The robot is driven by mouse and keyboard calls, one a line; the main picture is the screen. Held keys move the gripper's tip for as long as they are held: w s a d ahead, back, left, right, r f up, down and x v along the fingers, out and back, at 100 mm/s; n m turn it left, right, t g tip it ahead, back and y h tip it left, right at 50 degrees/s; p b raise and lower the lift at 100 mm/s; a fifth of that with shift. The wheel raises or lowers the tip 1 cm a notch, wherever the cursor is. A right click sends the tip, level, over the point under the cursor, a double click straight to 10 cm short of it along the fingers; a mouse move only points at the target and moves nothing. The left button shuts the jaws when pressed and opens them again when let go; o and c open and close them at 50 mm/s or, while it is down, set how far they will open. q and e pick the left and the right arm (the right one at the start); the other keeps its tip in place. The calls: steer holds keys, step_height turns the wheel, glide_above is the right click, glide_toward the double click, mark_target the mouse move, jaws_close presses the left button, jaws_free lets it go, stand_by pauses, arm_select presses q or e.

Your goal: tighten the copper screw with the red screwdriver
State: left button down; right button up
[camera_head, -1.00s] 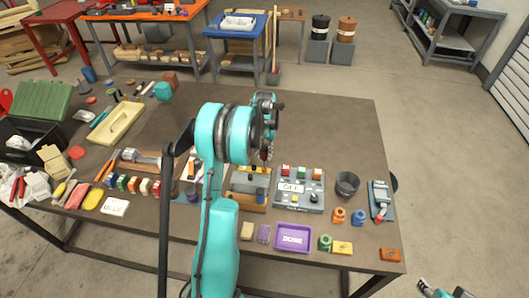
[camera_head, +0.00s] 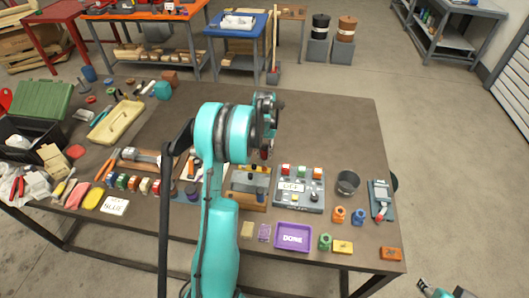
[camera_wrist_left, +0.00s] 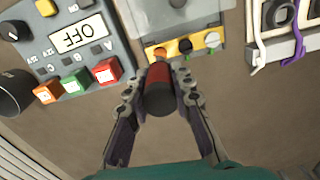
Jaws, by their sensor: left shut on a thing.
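My left gripper (camera_wrist_left: 158,82) is shut on the red screwdriver (camera_wrist_left: 159,92), whose dark red and black handle shows end-on between the fingers in the left wrist view. In the head view the left gripper (camera_head: 265,148) hangs over the back of the pump skid unit, with a bit of red at its tip. A yellow strip (camera_wrist_left: 184,46) with several screw heads lies just beyond the handle. The copper screw (camera_wrist_left: 160,53) appears as an orange head at its left end, partly hidden by the handle. I cannot tell whether the screwdriver tip touches it.
A grey control box (camera_head: 299,190) reading OFF, with coloured buttons, stands close to the right of the unit. A dark cup (camera_head: 347,183), a purple DONE tray (camera_head: 293,237) and coloured fittings lie further right and in front. The table's back middle (camera_head: 325,125) is clear.

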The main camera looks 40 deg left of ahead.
arm_select(q)
steer(key=shift+f+b, duration=0.65)
steer(key=shift+f, duration=0.1)
stand_by(1.0)
steer(key=m, duration=0.4)
steer(key=shift+b, duration=0.3)
steer(key=m, duration=0.2)
steer(key=shift+m, duration=1)
steer(key=m+b, duration=0.1)
steer(key=m, duration=0.3)
